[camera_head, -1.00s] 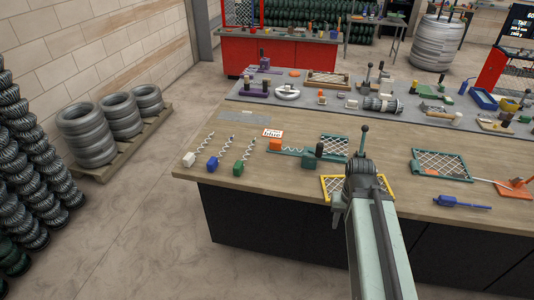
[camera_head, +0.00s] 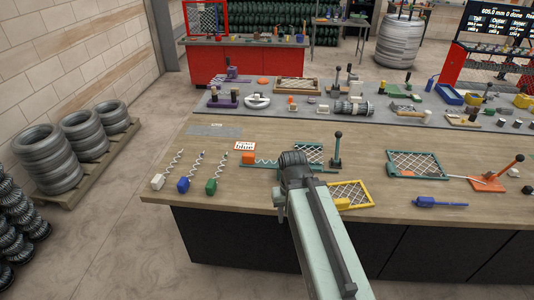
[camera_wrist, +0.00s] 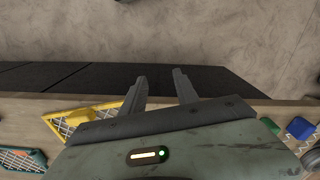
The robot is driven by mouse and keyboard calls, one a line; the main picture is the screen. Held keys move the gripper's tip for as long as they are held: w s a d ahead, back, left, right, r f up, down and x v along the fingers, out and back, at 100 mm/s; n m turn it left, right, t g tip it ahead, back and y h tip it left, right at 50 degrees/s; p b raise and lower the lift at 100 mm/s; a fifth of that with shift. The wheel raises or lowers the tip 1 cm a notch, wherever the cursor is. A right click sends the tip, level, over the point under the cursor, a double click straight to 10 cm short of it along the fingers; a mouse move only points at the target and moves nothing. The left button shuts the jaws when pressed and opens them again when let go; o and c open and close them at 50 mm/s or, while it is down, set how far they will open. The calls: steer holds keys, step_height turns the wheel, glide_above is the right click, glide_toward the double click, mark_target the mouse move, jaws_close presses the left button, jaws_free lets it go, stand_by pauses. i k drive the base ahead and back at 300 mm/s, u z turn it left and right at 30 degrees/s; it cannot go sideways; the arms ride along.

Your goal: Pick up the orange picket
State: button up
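The orange picket (camera_head: 247,159) shows in the head view as an orange block with a pale coiled wire running right from it, on a teal fixture (camera_head: 317,165) on the wooden bench. The end of my arm (camera_head: 293,165) is just right of it and covers part of the wire and fixture. In the wrist view my gripper (camera_wrist: 162,88) is open and empty, its two grey fingers apart over the bench's front edge and dark front. The orange picket cannot be made out in the wrist view.
White (camera_head: 157,181), blue (camera_head: 183,184) and green (camera_head: 211,186) blocks with coiled wires lie left on the bench. A yellow mesh frame (camera_head: 365,190) is right of my arm. A lever (camera_head: 337,145) stands behind. A blue tool (camera_head: 440,203) lies right.

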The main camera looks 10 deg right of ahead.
mark_target(247, 158)
steer(key=i, duration=1.15)
steer(key=k, duration=0.6)
steer(key=u, duration=0.45)
steer(key=k, duration=1.25)
steer(key=u, duration=1.05)
steer(key=i, duration=0.95)
steer(key=u, duration=0.55)
steer(key=i, duration=1.3)
steer(key=z, duration=0.75)
steer(key=i, duration=0.85)
steer(key=z, duration=0.75)
